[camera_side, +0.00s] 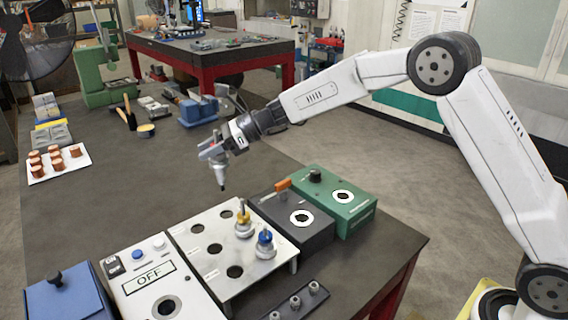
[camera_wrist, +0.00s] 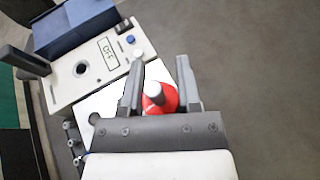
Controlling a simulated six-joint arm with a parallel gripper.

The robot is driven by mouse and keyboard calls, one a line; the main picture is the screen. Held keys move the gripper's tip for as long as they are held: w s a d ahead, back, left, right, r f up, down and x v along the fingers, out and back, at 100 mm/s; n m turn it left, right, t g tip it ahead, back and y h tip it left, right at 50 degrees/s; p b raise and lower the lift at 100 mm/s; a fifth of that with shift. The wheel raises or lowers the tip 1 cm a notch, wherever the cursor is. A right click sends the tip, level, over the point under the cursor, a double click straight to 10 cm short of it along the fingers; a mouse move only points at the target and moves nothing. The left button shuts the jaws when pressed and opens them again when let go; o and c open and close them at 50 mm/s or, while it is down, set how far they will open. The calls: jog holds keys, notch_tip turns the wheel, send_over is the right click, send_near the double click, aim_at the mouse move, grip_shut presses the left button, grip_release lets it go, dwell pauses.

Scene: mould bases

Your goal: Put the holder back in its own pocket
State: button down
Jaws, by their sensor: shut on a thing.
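My gripper (camera_side: 213,152) is shut on the holder, above and behind the silver rack plate. In the wrist view my gripper (camera_wrist: 160,85) has its two fingers on either side of the holder (camera_wrist: 158,98), which shows a red collar and a pale grey end. The rack plate (camera_side: 180,236) has several open round pockets. One holder with a yellow part (camera_side: 243,222) and one with a blue part (camera_side: 264,244) sit in pockets at its right side.
A white box marked OFF (camera_side: 136,274) and a blue box (camera_side: 68,303) stand left of the plate. A black box (camera_side: 300,238) and a green box (camera_side: 345,205) stand right of it. A dark rail with knobs (camera_side: 295,303) lies in front.

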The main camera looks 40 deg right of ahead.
jog(key=shift+f, duration=0.65)
jog(key=shift+f, duration=0.15)
notch_tip(320, 180, down, 12)
dwell(1.5)
dwell(0.3)
jog(key=shift+c, duration=1.2)
grip_release()
jog(key=shift+f, duration=0.1)
jog(key=shift+f, duration=0.1)
jog(key=shift+d, duration=0.1)
